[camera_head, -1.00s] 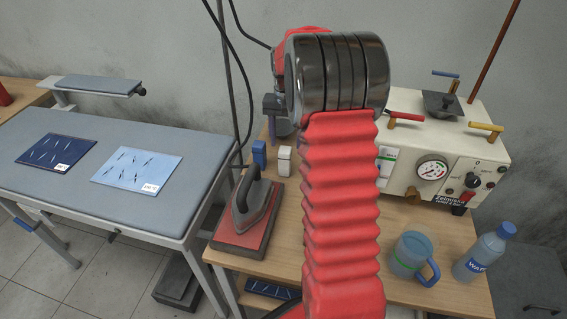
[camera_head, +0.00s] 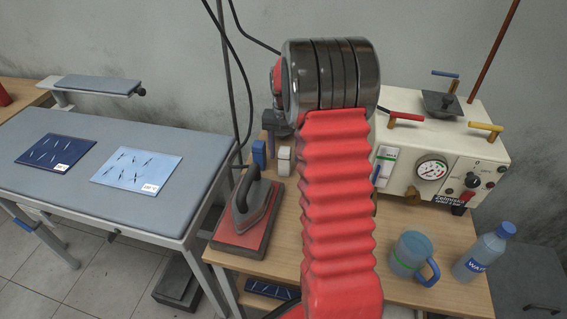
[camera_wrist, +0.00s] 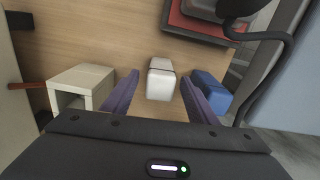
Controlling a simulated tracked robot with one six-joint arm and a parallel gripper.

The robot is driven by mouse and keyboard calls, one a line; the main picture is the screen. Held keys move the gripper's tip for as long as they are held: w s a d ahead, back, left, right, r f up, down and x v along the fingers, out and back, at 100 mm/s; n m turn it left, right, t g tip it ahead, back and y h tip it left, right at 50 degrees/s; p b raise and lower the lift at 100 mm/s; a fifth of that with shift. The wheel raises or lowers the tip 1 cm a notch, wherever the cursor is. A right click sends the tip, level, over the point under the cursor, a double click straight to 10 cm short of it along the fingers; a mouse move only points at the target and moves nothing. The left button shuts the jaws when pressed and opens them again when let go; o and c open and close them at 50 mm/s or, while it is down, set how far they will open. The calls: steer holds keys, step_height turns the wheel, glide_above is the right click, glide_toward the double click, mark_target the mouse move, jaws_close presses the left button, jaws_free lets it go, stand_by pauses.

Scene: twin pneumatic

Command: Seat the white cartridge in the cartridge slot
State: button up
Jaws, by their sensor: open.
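The white cartridge (camera_head: 284,161) stands upright on the wooden table, right of a blue cartridge (camera_head: 259,153). In the wrist view the white cartridge (camera_wrist: 161,79) appears between the two purple fingers of my gripper (camera_wrist: 160,84). The fingers are open, with a visible gap on each side of it. The blue cartridge (camera_wrist: 209,91) is just outside the right finger. A cream box (camera_wrist: 83,91) with an open-looking end is left of the left finger; I cannot tell if it is the cartridge slot. In the head view my arm hides most of my gripper.
A cream machine (camera_head: 455,150) with a gauge and handles stands at the right. An iron (camera_head: 250,203) on a red-edged pad is in front of the cartridges. A mug (camera_head: 408,255) and a water bottle (camera_head: 484,252) stand near the table's front right.

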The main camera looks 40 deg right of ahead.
steer(key=shift+c, duration=0.3)
steer(key=c, duration=1.2)
steer(key=shift+r, duration=0.1)
step_height(320, 180, up, 10)
steer(key=shift+f, duration=0.1)
stand_by(0.3)
